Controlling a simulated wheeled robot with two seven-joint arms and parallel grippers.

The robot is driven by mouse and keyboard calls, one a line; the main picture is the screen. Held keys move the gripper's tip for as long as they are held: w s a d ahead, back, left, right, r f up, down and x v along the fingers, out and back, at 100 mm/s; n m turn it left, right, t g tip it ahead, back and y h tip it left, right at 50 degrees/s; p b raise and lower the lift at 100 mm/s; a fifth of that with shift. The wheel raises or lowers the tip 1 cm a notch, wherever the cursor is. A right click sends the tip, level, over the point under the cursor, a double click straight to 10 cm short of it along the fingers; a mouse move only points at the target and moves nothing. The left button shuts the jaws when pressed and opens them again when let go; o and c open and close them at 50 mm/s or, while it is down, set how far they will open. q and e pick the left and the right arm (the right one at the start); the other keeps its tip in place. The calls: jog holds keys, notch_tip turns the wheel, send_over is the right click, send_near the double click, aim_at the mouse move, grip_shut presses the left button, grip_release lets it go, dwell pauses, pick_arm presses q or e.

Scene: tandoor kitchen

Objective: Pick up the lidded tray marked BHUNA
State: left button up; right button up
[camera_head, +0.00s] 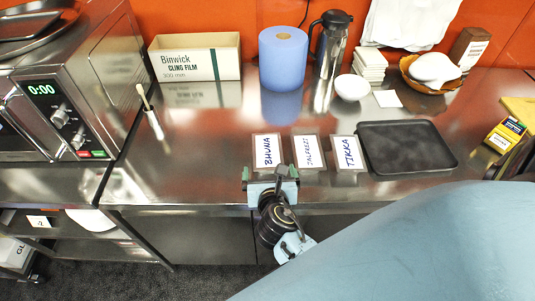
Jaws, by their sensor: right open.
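The lidded tray marked BHUNA (267,150) lies on the steel counter, a small clear-edged tray with a white label. It is the left one of three in a row, with the tray marked JALFREZI (309,152) in the middle and the tray marked TIKKA (348,153) on the right. My right gripper (270,173) is open at the near end of the BHUNA tray. Its green-grey fingertips are to the left and right of that end. I cannot tell how far above the counter they are or whether they touch the tray. My left gripper is out of view.
A black tray (407,140) lies right of the TIKKA tray. A cling film box (195,60), blue paper roll (283,60), steel jug (331,45) and white bowl (352,87) stand behind. A microwave (85,90) stands left. The counter (205,165) left of BHUNA is clear.

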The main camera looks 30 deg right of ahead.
aim_at(268, 154)
jog(key=x, duration=0.3)
jog(key=b+x, duration=0.1)
jog(key=x, duration=0.6)
jog(key=shift+w+d+f, duration=0.15)
jog(key=shift+d+f, duration=0.05)
jog(key=shift+f, duration=0.2)
jog(key=shift+c, duration=0.3)
jog(key=shift+r, duration=0.1)
jog(key=c, duration=1.1)
